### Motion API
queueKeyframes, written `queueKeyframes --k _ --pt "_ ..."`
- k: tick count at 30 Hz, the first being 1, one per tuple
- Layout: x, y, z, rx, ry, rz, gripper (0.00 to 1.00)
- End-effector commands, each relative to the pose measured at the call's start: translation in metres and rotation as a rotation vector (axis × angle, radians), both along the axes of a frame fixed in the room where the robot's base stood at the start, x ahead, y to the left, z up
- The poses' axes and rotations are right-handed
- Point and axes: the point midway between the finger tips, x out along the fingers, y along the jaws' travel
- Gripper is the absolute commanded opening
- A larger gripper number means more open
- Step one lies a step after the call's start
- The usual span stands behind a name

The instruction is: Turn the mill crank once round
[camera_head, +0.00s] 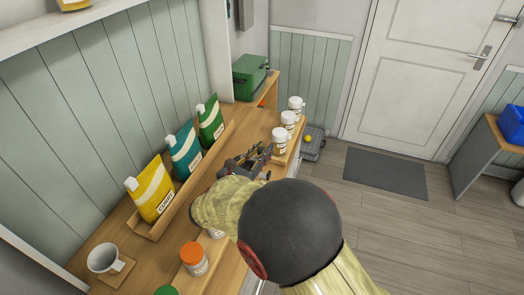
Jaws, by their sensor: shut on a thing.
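My gripper (243,161) is the dark, jointed shape over the wooden counter, past the end of my pale yellow-sleeved arm. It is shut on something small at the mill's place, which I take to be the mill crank. The crank and the mill body cannot be made out clearly, as my gripper and arm cover that spot. The crank's angle cannot be told.
Yellow (153,192), teal (184,150) and green (210,121) pouches stand in a wooden rack on the left. White jars (280,140) line the counter's right edge. An orange-lidded jar (193,259) and a mug (104,258) stand in front. A green box (250,77) is behind.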

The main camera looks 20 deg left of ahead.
Motion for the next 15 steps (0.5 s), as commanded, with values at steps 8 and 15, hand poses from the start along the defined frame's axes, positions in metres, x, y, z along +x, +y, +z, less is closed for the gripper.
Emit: queueKeyframes --k 8,15 --pt "-0.0001 0.0003 0.0001 0.0 0.0 -0.002 0.0" --pt "-0.007 0.0005 0.0018 0.001 -0.001 -0.125 0.0"
